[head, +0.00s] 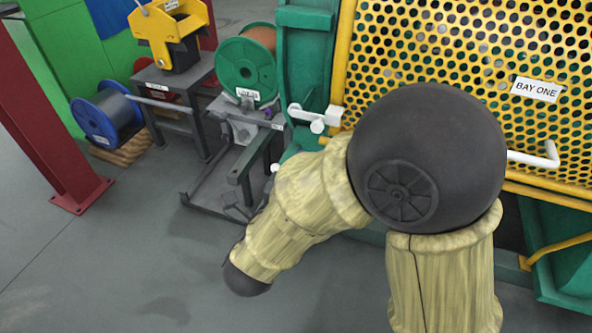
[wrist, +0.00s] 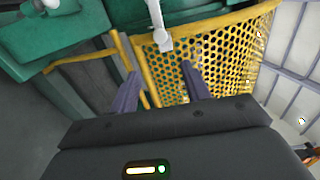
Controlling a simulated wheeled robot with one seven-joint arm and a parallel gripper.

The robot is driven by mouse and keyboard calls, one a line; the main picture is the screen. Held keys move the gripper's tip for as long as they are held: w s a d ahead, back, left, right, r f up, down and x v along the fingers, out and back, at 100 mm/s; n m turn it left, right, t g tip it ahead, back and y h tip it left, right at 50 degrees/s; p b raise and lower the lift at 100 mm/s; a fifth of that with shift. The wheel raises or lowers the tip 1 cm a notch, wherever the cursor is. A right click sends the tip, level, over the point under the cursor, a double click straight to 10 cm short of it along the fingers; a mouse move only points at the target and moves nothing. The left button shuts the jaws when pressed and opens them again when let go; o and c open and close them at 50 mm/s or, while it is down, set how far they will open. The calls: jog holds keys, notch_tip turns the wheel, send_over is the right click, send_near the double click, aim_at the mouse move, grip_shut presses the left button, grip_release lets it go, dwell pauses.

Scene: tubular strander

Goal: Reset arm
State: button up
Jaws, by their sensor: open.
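My gripper (wrist: 160,88) shows in the wrist view with its two dark fingers spread apart and nothing between them. Behind the fingers is the yellow perforated guard (wrist: 215,55) with a white handle (wrist: 160,25). In the head view my arm, in a pale yellow cover with a dark round joint, fills the middle and right and stands in front of the guard (head: 450,45). My gripper cannot be made out in the head view.
The guard carries a "BAY ONE" label (head: 536,90) and a white handle (head: 535,156). A green spool (head: 243,66) sits on a grey stand left of my arm. A blue spool (head: 97,120) and a red post (head: 45,125) stand farther left. The floor (head: 110,250) at lower left is clear.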

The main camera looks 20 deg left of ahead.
jog(key=shift+s, duration=0.35)
